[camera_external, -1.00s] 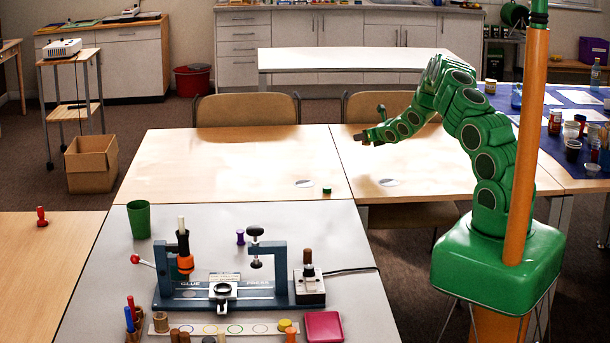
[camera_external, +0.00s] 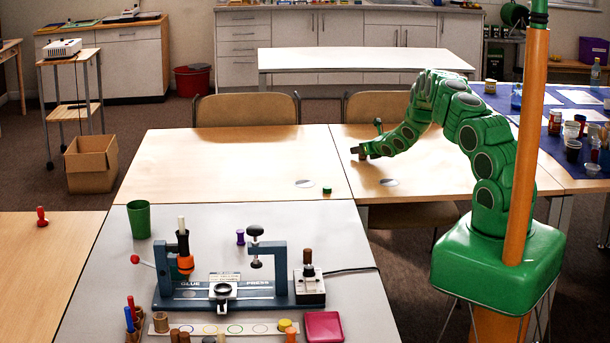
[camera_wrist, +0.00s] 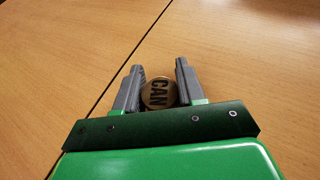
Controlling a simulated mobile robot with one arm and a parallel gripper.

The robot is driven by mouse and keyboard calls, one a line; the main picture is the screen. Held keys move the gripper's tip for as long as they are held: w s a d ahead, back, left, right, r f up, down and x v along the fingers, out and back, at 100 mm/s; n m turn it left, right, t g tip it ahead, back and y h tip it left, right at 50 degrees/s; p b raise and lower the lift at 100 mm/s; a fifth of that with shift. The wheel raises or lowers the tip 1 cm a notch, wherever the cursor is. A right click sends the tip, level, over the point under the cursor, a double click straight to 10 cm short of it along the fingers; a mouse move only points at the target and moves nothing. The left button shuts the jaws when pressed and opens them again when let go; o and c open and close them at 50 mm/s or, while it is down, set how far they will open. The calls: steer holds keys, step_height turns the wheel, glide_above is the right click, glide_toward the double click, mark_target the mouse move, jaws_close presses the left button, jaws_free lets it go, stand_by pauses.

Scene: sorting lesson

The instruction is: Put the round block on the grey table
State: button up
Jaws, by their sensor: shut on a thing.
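My gripper (camera_wrist: 159,85) is shut on a round block (camera_wrist: 158,93) in the wrist view. The block has a tan face with the dark letters "CAN" and sits between the two grey fingers. In the external view my gripper (camera_external: 357,153) is over the wooden table at the right, near the seam; the block is too small to make out there. The grey table (camera_external: 335,240) stands in front of the wooden tables, nearer the camera and to the left of my base.
The grey table bears a glue press (camera_external: 225,290), a green cup (camera_external: 139,219), a purple peg (camera_external: 240,237) and a pink tray (camera_external: 324,326). Its far right part is bare. A small green block (camera_external: 327,190) and white discs (camera_external: 389,182) lie on the wooden tables.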

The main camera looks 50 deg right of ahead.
steer(key=shift+f, duration=0.1)
steer(key=o, duration=1)
